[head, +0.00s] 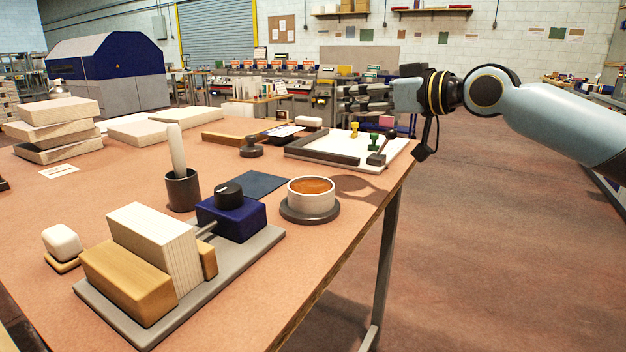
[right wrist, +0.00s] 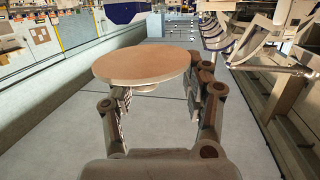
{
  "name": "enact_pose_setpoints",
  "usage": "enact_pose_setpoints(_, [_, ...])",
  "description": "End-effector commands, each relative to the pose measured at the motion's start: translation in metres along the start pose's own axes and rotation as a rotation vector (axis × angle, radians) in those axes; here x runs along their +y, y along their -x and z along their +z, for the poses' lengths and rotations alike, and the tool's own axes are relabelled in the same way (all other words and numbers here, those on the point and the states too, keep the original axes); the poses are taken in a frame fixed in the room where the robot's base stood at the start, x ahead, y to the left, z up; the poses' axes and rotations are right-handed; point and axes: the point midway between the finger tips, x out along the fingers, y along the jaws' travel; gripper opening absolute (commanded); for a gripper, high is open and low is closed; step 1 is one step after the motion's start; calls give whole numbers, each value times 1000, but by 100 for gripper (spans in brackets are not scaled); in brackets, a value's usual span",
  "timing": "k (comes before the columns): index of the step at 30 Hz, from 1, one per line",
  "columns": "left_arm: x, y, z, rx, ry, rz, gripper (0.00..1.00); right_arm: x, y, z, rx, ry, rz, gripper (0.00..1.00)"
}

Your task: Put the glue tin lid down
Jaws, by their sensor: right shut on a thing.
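The glue tin (head: 311,203) is a pale round pot on a dark round base near the table's right edge. It stands uncovered, with orange-brown glue showing inside. My right gripper (head: 352,99) is raised beyond the table's far right corner, well away from the tin. In the right wrist view, the right gripper (right wrist: 160,90) is shut on the glue tin lid (right wrist: 142,64), a flat, round, tan disc with a small knob under it. In the head view I cannot make the lid out. My left gripper is not in view.
A clamp board (head: 255,250) with wooden blocks lies in front. A dark cup (head: 183,192) with a pale stick stands left. A white tray (head: 345,146) with stamps lies at the far right corner.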

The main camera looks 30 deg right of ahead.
Motion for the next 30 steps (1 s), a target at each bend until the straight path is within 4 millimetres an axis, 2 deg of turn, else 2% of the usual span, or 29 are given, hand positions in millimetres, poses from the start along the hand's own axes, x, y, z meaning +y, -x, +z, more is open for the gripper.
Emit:
enact_pose_setpoints(5, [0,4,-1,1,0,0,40,-14,-3,7,2,-4,-3,28])
enact_pose_setpoints(19, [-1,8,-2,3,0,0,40,-117,-23,68,2,-9,-2,28])
enact_pose_setpoints(24, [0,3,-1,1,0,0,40,-117,-27,95,-2,-2,0,28])
enact_pose_setpoints(30, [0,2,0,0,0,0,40,-116,-28,104,0,0,1,28])
